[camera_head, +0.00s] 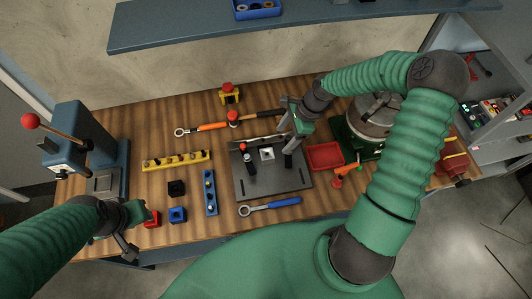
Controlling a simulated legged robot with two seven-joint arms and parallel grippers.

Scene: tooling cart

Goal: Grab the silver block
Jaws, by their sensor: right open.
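The silver block (267,153) is a small, bright square piece on the dark grey fixture plate (268,183) near the middle of the bench. My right gripper (281,148) is open and empty. It reaches in from the right, just above and to the right of the block in the picture, with one finger close to its right side. I cannot tell whether the finger touches it. My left gripper (134,229) is at the bench's front left, near a red block (152,219). Its fingers look apart, with nothing visible between them.
A black-knobbed post (249,160) stands left of the silver block. A blue-handled wrench (270,206) lies in front of the plate. A red tray (324,156) is to the right. A blue press (85,140) stands at left. A shelf (200,25) hangs behind.

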